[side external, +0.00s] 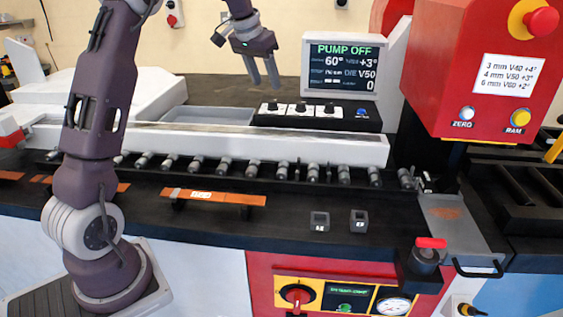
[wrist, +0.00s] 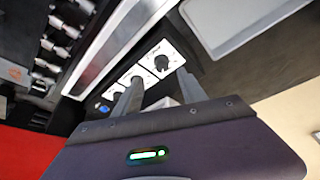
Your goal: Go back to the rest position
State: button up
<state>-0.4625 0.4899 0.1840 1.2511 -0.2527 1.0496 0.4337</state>
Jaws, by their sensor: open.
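My gripper (side external: 263,76) hangs high above the bench at the back, left of the display screen. Its two fingers point down, apart and empty, and touch nothing. In the wrist view the fingers of my gripper (wrist: 155,92) show in front of the knob panel (wrist: 170,58). A copper busbar (side external: 215,197) with a white label lies on dark supports at the front of the bench.
The screen (side external: 342,68) reads PUMP OFF. Below it is a control box (side external: 318,117) with dials. A roller row (side external: 240,168) crosses the bench. The red press (side external: 480,75) stands right. Two small dark blocks (side external: 320,221) (side external: 359,220) sit in front. Open air surrounds my gripper.

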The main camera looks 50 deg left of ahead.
jog(key=s+d+r+m+h, duration=0.1)
jog(key=s+d+r, duration=0.2)
jog(key=s+d, duration=0.4)
jog(key=s+d+r, duration=0.3)
jog(key=s+d, duration=0.2)
jog(key=d, duration=0.4)
jog(key=s+d+f, duration=0.2)
jog(key=s+d, duration=0.1)
jog(key=s, duration=0.4)
jog(key=s+d+f+m+t, duration=0.1)
jog(key=s+d+f, duration=0.2)
jog(key=s, duration=0.4)
jog(key=s+d+f+m, duration=0.1)
jog(key=s+d+f, duration=0.2)
jog(key=s, duration=0.3)
jog(key=shift+s+d, duration=0.4)
jog(key=shift+d, duration=0.25)
jog(key=shift+c, duration=0.2)
